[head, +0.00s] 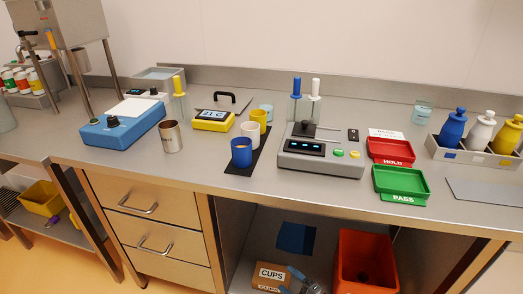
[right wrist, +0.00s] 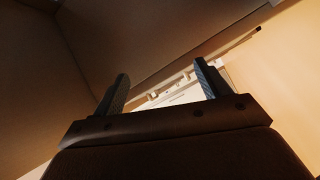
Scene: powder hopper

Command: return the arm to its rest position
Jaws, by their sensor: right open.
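My left gripper is in neither view.
An orange bin (head: 366,262) stands in the bay to the right of the box. Above is the steel counter (head: 225,200) with cups, a blue scale (head: 123,125), a grey tester (head: 320,155), and red (head: 391,151) and green (head: 400,181) trays. Drawers (head: 150,200) are at left.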

